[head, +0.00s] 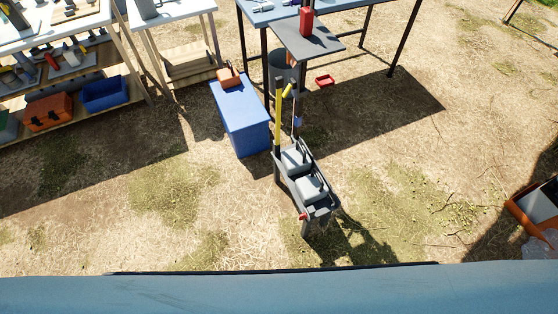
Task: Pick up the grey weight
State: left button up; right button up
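I cannot surely pick out the grey weight. Two light grey blocky items, one farther back (296,157) and one nearer (311,188), sit in a dark grey narrow carrier (329,204) standing on the ground near the middle of the head view. I cannot tell whether either is the weight. Neither of my grippers is in view.
A blue box (243,122) stands left of the carrier, with a reddish-brown item (228,77) on it. A yellow tool (278,122) stands upright by the carrier. Shelves (100,112) are at upper left. An orange container (528,215) is at right. The straw ground between is clear.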

aim_at(295, 160)
jog(key=u, duration=0.95)
jog(key=i, duration=1.7)
jog(key=z, duration=2.1)
